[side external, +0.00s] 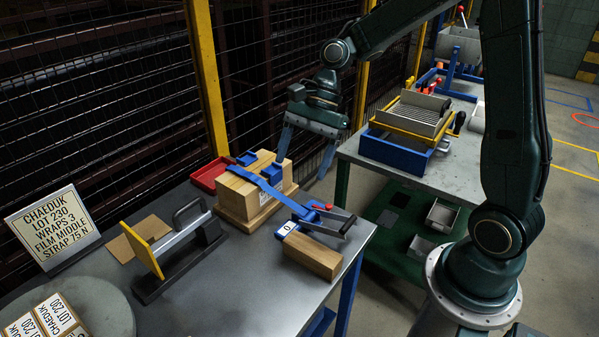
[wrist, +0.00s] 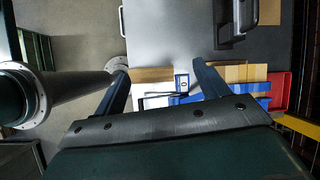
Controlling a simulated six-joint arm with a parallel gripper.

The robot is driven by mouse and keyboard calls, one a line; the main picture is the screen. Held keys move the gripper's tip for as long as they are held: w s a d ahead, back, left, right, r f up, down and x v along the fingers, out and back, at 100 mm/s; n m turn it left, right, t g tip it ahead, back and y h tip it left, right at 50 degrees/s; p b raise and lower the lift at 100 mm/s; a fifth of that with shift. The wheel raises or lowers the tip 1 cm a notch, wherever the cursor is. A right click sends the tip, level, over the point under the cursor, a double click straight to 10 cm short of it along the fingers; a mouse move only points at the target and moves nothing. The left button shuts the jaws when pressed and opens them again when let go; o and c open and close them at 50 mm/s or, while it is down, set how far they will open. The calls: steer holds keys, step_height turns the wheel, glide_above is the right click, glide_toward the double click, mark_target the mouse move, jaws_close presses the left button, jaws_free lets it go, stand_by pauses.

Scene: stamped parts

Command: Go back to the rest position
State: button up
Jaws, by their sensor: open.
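My gripper (side external: 305,150) is open and empty above the table, over the back side of a wooden block (side external: 262,204) with a blue strap (side external: 258,182) across it. The block sits on a wooden base. In the wrist view the two fingers of my gripper (wrist: 160,76) are spread apart, with the blue strap tool and pale wood partly hidden behind them. In the side view the strap runs to a tool with a red part and a black handle (side external: 330,215) at the table's right edge.
A red tray (side external: 211,174) lies behind the block. A black-handled tool with a yellow plate (side external: 142,248) stands at left, near a lot sign (side external: 52,227). A second bench holds a blue and yellow tray (side external: 400,146). A mesh fence with yellow posts (side external: 207,80) runs behind.

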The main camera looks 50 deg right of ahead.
steer(key=s+d+r+n+t+h, duration=0.1)
steer(key=s+r+n+t+h, duration=0.1)
steer(key=s+r+n, duration=0.3)
steer(key=s+d+r+n+t+h, duration=0.1)
steer(key=s+r+n+t+h, duration=0.2)
steer(key=s+n, duration=0.8)
steer(key=shift+s+r+h, duration=0.4)
steer(key=shift+s+r, duration=0.5)
steer(key=shift+s, duration=0.35)
